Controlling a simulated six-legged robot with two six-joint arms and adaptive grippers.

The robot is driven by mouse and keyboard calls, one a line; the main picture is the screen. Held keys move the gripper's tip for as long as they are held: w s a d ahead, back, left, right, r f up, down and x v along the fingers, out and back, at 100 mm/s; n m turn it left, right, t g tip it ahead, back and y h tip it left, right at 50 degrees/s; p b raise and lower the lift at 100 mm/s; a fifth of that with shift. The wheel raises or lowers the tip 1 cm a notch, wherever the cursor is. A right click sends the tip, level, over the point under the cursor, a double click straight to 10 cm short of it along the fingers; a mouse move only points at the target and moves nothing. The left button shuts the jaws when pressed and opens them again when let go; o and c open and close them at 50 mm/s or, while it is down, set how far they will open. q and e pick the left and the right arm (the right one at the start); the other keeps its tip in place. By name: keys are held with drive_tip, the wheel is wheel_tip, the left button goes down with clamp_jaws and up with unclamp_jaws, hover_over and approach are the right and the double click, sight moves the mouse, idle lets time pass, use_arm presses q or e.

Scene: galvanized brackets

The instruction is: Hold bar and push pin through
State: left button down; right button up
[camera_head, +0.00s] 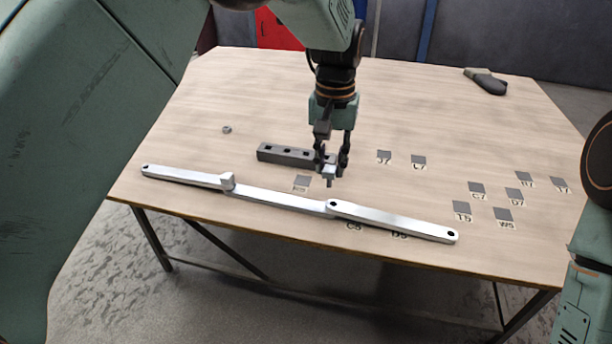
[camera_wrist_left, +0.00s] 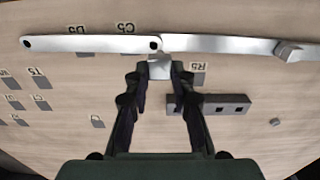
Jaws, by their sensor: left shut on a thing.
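A long silver bar of joined links lies along the front of the table; its right link (camera_head: 395,220), middle link (camera_head: 280,199) and left link (camera_head: 185,176) show. The right link has a dark hole at each end. A silver block-headed pin (camera_head: 227,181) stands at the left joint. My left gripper (camera_head: 331,168) points down and is shut on another small silver pin (camera_head: 329,179), just behind the right joint. In the left wrist view this pin (camera_wrist_left: 160,69) sits between the fingertips (camera_wrist_left: 158,72), close to the joint hole. My right gripper is out of view.
A dark grey block with square holes (camera_head: 285,154) lies just left of the left gripper. A small nut-like part (camera_head: 227,129) lies farther left. Flat grey labelled squares are spread on the table (camera_head: 400,100).

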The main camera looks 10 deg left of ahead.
use_arm(q)
drive_tip(key=shift+w+d+f, duration=0.15)
drive_tip(key=shift+d+f, duration=0.05)
drive_tip(key=shift+f, duration=0.55)
drive_tip(key=shift+w+d+f, duration=0.15)
drive_tip(key=shift+f, duration=0.65)
drive_tip(key=shift+w+d+f, duration=0.15)
drive_tip(key=shift+d+f, duration=0.05)
drive_tip(key=shift+f, duration=0.55)
